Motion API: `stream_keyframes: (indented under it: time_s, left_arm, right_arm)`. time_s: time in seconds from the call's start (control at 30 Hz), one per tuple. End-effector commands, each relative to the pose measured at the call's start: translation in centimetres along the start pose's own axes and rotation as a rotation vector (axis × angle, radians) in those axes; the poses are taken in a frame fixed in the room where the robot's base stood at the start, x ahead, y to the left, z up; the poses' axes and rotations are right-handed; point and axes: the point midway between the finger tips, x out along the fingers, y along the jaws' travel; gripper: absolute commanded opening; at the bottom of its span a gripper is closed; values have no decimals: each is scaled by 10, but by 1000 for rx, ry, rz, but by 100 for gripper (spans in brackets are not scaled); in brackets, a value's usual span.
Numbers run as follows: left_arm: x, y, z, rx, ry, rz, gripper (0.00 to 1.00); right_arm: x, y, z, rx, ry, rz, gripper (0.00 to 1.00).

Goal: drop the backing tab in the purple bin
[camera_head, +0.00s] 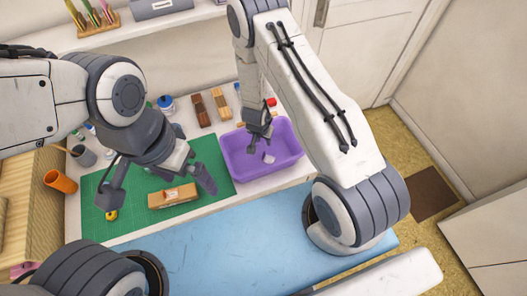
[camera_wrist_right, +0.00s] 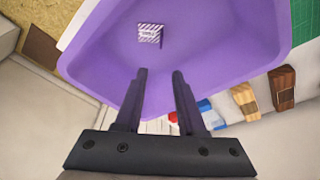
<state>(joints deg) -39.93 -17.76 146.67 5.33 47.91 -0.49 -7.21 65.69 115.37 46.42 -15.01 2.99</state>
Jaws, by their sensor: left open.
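The purple bin (camera_head: 235,168) stands on the table right of the green mat, and it fills the upper part of the right wrist view (camera_wrist_right: 220,55). A small pale striped piece, seemingly the backing tab (camera_head: 268,158), is in the bin; it also shows in the right wrist view (camera_wrist_right: 149,34). My right gripper (camera_head: 260,136) is over the bin. In the right wrist view its fingers (camera_wrist_right: 160,73) are apart with nothing between them, and the tab is beyond their tips.
The green mat (camera_head: 135,225) carries the wooden block and a small yellow item (camera_head: 111,215). Brown wooden blocks (camera_head: 221,103) stand behind the bin. An orange cup (camera_head: 60,181) is at the left. The blue front surface (camera_head: 240,235) is mostly clear.

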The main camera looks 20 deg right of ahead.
Motion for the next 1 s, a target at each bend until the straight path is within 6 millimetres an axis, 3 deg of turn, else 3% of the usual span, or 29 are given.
stream_keyframes:
  time_s: [0.23,0.43,0.6,1.0]
  left_arm:
    - [0,0,0,0,0,0,100]
    - [-11,1,-1,-1,0,0,100]
    - [-14,1,-1,-1,0,0,100]
    - [-14,1,-1,-1,0,0,100]
  right_arm:
    - [-49,-1,-1,1,2,-5,39]
    - [-84,-1,-1,0,2,-3,39]
    - [-95,0,0,0,0,-2,39]
    - [-95,0,0,0,0,-1,39]
